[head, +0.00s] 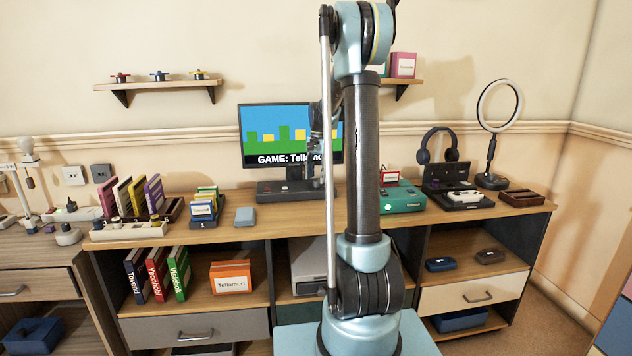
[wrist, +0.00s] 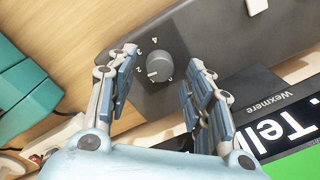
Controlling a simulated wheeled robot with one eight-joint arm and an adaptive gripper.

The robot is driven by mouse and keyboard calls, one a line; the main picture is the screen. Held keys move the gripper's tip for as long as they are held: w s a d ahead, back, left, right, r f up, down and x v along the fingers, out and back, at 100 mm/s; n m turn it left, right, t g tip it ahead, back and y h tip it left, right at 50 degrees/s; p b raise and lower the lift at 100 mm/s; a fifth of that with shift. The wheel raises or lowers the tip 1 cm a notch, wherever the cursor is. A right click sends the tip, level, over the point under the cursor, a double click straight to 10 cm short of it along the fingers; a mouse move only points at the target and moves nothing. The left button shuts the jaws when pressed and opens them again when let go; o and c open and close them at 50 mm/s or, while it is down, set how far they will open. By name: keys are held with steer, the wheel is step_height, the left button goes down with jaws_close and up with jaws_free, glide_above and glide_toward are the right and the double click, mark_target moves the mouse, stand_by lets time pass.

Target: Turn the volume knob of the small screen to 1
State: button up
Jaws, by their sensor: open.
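The small screen (head: 290,125) stands on the desk and shows "GAME: Tell…", partly hidden behind my arm. Its base (wrist: 225,40) carries a grey round volume knob (wrist: 160,66) on a dark panel. Numbers 2, 3 and 4 show around the knob's left and upper side. A white mark on the knob points to the lower left, below the 2; I cannot read the number there. My gripper (wrist: 163,62) is open, with one finger on each side of the knob. No clear contact shows. In the head view my gripper (head: 316,155) is in front of the screen's right part.
A teal console (head: 402,197) stands right of the screen. A light switch-like button (wrist: 256,6) is farther along the base. Cartridges (head: 203,207) and a grey-blue block (head: 245,216) lie to the left. Headphones (head: 437,146) and a ring lamp (head: 498,105) stand at right.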

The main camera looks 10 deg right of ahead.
steer(key=shift+f, duration=1.05)
